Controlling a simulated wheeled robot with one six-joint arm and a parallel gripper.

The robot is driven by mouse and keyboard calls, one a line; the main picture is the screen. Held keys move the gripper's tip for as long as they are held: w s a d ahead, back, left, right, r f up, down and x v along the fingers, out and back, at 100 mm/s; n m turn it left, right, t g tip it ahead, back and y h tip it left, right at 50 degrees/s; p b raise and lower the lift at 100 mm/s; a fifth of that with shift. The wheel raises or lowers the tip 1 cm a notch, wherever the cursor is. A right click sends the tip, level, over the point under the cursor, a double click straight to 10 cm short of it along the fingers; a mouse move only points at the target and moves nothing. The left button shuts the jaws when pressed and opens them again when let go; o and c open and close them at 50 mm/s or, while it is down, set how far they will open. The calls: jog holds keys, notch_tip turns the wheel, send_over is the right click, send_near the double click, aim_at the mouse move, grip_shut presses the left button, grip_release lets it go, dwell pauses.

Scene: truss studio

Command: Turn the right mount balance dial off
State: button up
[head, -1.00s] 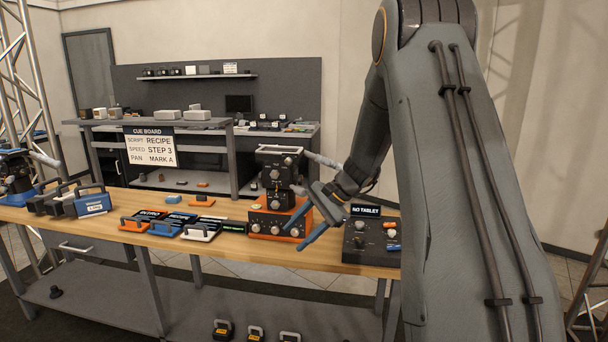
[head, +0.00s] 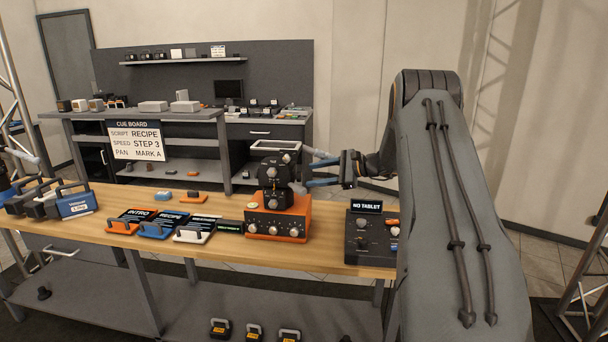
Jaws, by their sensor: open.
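The right mount (head: 276,222) stands on the wooden table, with an orange base that has several pale knobs on its front. A black stacked head (head: 273,183) with round dials rises from the base, topped by a tray-like frame. I cannot tell which knob is the balance dial, and the dial markings are too small to read. My gripper (head: 314,171) is open and empty just right of the black head, with its fingers pointing left towards it. It appears apart from the mount, though the depth is hard to judge.
A black control box with a "NO TABLET" sign (head: 366,207) stands right of the mount. Several labelled handled plates, one white (head: 194,235), lie to the left. Blue and dark handled blocks (head: 74,204) stand farther left. A cue board (head: 135,141) hangs behind.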

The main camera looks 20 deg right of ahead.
aim_at(298, 177)
jog(key=shift+p+x, duration=0.6)
jog(key=shift+x, duration=1.7)
jog(key=c, duration=1)
